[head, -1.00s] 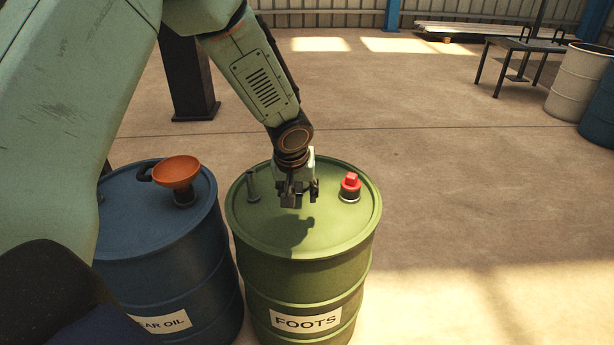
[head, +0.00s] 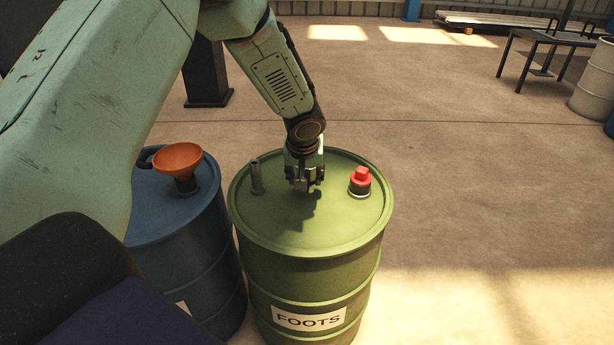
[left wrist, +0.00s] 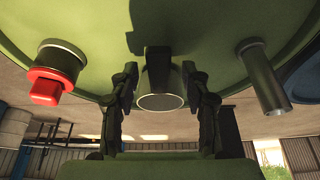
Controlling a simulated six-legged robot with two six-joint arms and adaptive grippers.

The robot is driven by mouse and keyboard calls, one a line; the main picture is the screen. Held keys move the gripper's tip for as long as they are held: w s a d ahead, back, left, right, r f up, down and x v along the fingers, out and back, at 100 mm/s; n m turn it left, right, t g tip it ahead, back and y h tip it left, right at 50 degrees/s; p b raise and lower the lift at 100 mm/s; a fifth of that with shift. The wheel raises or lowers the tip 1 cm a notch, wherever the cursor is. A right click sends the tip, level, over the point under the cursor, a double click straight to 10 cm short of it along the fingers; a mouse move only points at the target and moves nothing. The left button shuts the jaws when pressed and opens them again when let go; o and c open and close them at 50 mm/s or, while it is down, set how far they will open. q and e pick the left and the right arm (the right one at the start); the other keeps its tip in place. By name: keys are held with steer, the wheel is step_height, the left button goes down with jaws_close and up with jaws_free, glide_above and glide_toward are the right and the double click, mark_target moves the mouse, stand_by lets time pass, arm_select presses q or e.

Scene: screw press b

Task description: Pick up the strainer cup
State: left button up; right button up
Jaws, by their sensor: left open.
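My left gripper (head: 304,180) is above the top of the green drum (head: 300,225), pointing down. In the left wrist view its fingers (left wrist: 160,100) are open. In the head view the gripper hides this spot. No other thing is clearly the strainer cup. My right gripper is not in view.
A red-capped fitting (head: 360,180) stands right of the gripper and a grey pipe (head: 256,177) left of it, both on the green drum. An orange funnel (head: 178,160) stands on the blue drum (head: 205,255).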

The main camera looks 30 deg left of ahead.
arm_select(q)
steer(key=shift+x, duration=0.8)
steer(key=shift+r, duration=0.1)
steer(key=shift+c, duration=0.2)
jaws_close()
steer(key=shift+w, duration=0.1)
